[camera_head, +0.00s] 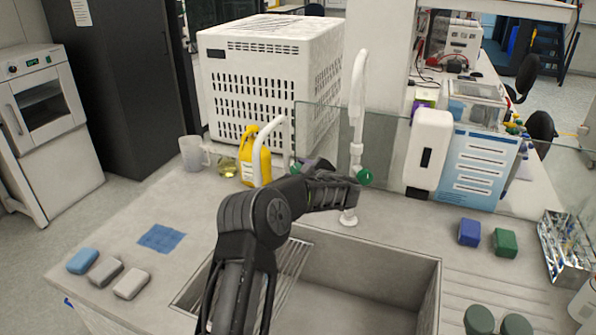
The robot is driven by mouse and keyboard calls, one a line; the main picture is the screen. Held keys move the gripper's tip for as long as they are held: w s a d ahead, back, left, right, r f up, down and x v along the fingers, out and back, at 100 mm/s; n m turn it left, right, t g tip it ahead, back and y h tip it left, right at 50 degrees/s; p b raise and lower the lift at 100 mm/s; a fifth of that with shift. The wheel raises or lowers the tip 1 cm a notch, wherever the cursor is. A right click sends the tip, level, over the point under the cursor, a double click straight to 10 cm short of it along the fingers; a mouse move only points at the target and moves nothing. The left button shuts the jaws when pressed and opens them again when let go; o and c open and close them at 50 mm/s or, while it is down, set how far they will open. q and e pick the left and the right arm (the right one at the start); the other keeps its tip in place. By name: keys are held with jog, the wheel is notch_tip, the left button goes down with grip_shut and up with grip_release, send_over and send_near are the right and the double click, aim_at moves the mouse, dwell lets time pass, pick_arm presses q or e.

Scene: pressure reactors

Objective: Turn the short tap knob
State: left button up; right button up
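The short tap (264,142), a white curved spout, stands behind the sink. Its green knob (296,166) shows only in small part, just left of my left gripper. The tall tap (358,98) stands to the right and has a green knob (365,177) of its own. My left arm rises from the bottom and bends right over the sink's back left. My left gripper (308,165) is at the short tap's knob. Its fingers are small, dark and partly hidden by my wrist, so I cannot tell whether they touch the knob. My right gripper is out of view.
The sink (385,258) lies in front of the taps. A glass panel (392,135) stands behind them. A white dispenser (427,150) stands right.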

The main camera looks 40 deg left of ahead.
pick_arm(q)
jog(key=o, duration=0.3)
jog(key=shift+f, duration=0.1)
jog(key=shift+s+d, duration=0.15)
jog(key=shift+d, duration=0.3)
jog(key=b+v, duration=0.2)
jog(key=v, duration=0.5)
jog(key=shift+r, duration=0.2)
jog(key=shift+a+f, duration=0.1)
